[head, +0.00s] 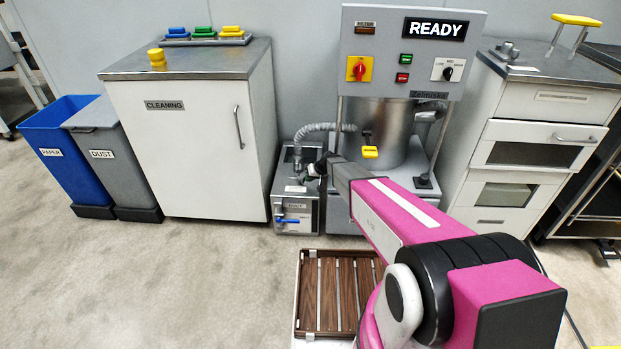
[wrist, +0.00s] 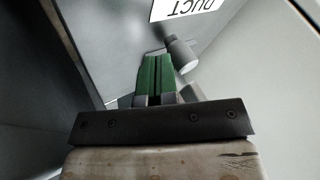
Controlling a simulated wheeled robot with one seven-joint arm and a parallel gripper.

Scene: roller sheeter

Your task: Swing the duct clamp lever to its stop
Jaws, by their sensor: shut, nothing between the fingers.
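My gripper (wrist: 156,62) has green finger pads pressed together with nothing between them. In the wrist view a grey, round-ended cylindrical part (wrist: 182,54) is right beside the fingertips, on their right; it may be the duct clamp lever's grip. I cannot tell whether they touch. A white DUCT label (wrist: 184,7) is above it on a dark grey panel. In the head view my gripper (head: 317,168) is at the upper right of a small steel box, close to the ribbed grey duct hose (head: 325,127). The gripper hides much of the hose's lower end and clamp there.
The steel box (head: 296,210) carries a blue handle (head: 288,221) low on its front. The machine panel (head: 410,50) reads READY. A white CLEANING cabinet (head: 200,140) stands left, a drawer unit (head: 530,140) right. A slatted brown tray (head: 337,290) lies in front; the floor at left is clear.

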